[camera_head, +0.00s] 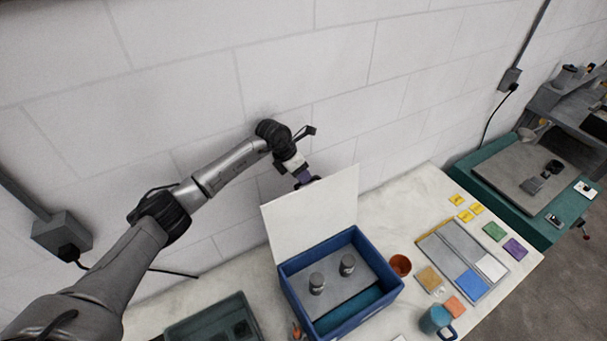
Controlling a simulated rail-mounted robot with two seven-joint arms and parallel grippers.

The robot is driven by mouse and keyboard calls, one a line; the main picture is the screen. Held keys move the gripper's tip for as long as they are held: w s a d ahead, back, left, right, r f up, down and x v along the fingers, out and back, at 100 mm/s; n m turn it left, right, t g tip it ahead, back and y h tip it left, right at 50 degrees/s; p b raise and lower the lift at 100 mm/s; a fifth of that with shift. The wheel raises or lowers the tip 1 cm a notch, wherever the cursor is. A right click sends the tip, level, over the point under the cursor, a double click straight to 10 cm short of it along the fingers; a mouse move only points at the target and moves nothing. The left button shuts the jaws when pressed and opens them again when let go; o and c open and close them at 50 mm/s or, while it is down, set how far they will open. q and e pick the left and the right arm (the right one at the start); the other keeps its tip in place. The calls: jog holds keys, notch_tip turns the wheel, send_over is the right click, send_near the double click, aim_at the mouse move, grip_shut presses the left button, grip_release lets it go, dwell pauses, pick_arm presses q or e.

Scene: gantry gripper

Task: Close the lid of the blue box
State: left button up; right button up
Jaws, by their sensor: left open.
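The blue box (292,290) stands on the light table with its white lid (312,218) raised upright along the back edge. Inside the box are two grey cylindrical pieces on a grey plate, beside a teal strip. My left gripper (306,182) is at the top of the lid, behind its upper edge. Its jaws are open, but the lid partly hides the fingertips, so I cannot tell whether they touch it. My right gripper does not show.
A dark green tray (207,322) stands left of the box. Right of it are an orange-brown cup (400,265), a teal mug (436,319), and a divided tray (447,247) with coloured tiles around it. The white block wall (330,75) rises close behind the table.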

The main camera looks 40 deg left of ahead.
pick_arm(q)
jog(key=shift+x, duration=1.35)
jog(key=shift+r, duration=0.1)
grip_shut()
